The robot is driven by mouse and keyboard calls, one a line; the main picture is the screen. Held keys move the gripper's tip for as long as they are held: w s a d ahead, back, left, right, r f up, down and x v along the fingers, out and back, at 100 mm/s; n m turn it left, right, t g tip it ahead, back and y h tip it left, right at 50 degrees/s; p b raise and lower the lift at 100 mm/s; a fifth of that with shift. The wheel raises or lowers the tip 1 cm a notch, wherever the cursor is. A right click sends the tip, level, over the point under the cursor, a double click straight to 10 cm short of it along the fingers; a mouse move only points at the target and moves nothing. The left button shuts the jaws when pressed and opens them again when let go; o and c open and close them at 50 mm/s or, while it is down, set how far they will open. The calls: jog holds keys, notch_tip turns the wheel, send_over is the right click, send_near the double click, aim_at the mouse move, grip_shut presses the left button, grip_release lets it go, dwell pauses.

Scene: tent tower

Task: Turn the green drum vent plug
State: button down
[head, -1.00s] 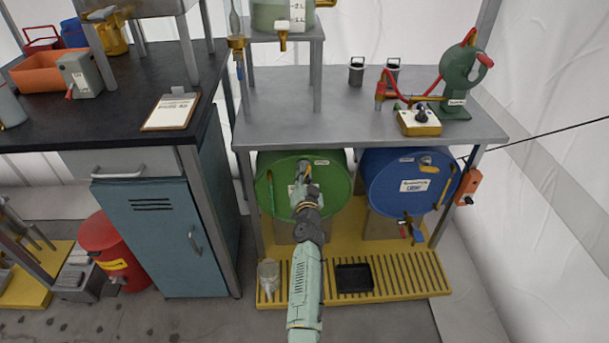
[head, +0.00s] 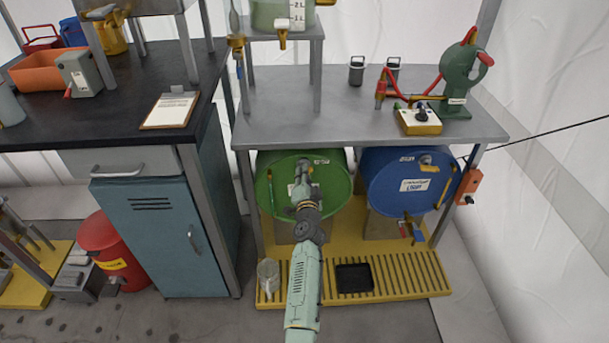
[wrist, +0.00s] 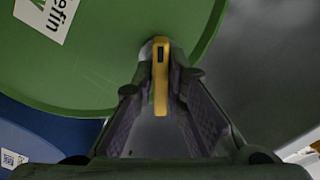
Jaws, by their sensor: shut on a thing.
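The green drum (head: 335,188) lies on its side under the grey bench, its round face towards me. In the wrist view its face (wrist: 95,70) fills the upper left, with part of a white label. The yellow vent plug handle (wrist: 161,85), a narrow bar with a dark slot, stands out near the drum's rim. My gripper (wrist: 160,70) is shut on it, with one finger on each side. In the head view my gripper (head: 303,170) is at the upper part of the drum face and hides the plug.
A blue drum (head: 385,190) lies to the right, with a tap low on its face. Below are a yellow slatted platform (head: 415,275), a black tray (head: 354,277) and a clear jug (head: 268,276). The bench top (head: 350,115) overhangs the drums. A blue cabinet (head: 160,240) stands left.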

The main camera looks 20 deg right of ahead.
jog(key=m, duration=0.3)
jog(key=shift+m, duration=2.1)
jog(key=c, duration=1.7)
grip_release()
jog(key=v, duration=1.2)
